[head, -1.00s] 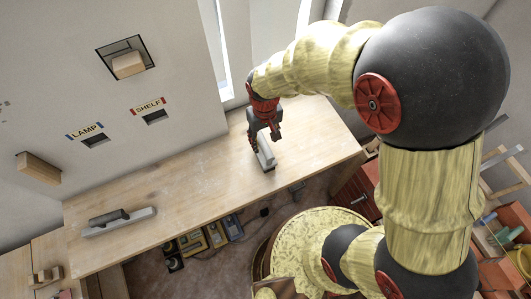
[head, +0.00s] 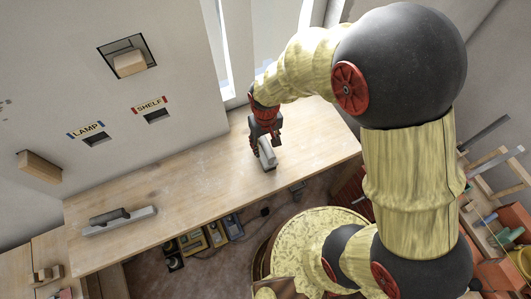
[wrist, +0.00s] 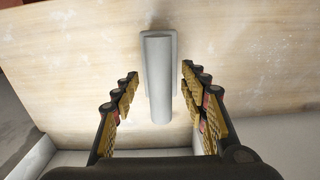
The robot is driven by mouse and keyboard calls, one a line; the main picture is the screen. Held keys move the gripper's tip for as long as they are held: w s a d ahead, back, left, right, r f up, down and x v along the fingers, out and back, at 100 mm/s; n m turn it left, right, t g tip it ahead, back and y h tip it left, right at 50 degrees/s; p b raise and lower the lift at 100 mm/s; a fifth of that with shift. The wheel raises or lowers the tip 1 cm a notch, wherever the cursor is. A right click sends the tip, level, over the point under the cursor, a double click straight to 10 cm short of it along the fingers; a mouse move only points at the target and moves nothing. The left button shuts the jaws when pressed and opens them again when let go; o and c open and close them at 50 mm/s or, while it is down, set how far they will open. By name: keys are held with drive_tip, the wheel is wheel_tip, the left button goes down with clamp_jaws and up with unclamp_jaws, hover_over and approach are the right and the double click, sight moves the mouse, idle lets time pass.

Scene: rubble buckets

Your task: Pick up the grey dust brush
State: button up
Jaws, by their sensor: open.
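The grey dust brush (head: 268,156) lies on the wooden workbench, near its front edge and right of the bench's middle. In the wrist view the brush (wrist: 160,80) shows a long rounded light-grey handle over a flat, paler grey base. My gripper (head: 265,146) is directly above the brush and pointed down at it. In the wrist view the two fingers of my gripper (wrist: 160,75) are spread, one on each side of the handle, with visible gaps. The fingers hide part of the brush in the head view.
A float-like tool (head: 118,221) with a dark handle lies at the left of the workbench (head: 190,185). The bench between is clear. A wall with slots labelled LAMP (head: 95,138) and SHELF (head: 155,116) rises behind.

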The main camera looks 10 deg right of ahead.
drive_tip(key=shift+c, duration=0.5)
clamp_jaws()
idle(0.4)
